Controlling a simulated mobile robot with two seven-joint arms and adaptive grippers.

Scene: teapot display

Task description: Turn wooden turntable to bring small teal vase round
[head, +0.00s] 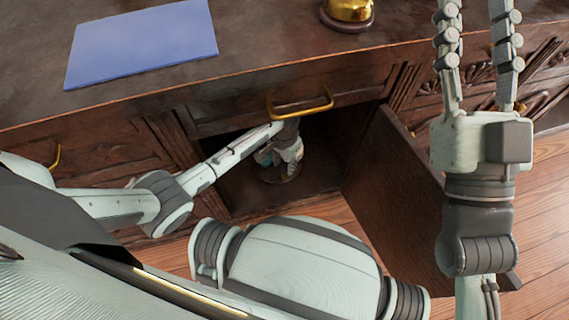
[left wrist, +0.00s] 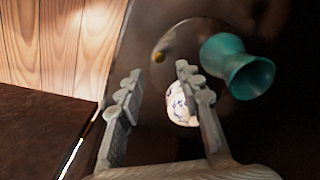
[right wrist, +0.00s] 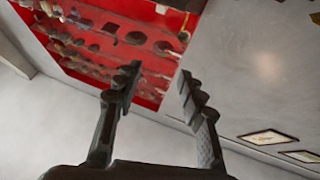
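The teal vase (left wrist: 238,68) is at the right in the left wrist view, with its flared mouth toward the camera. It stands on the round dark turntable (left wrist: 180,38), whose edge is hard to make out against the dark cabinet floor. A white vessel with blue pattern (left wrist: 178,104) shows partly behind my left gripper's right finger. My left gripper (left wrist: 158,72) is open and empty over the turntable's side, left of the vase. In the head view my left gripper (head: 287,150) reaches into the cabinet. My right gripper (head: 475,12) is open and empty, pointing up.
The cabinet door (head: 390,185) stands open at the right of the opening. A brass handle (head: 300,103) sticks out above the opening. A small brass knob (left wrist: 158,57) shows near my left fingertips. A blue folder (head: 142,42) and a brass object (head: 348,12) are on the top.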

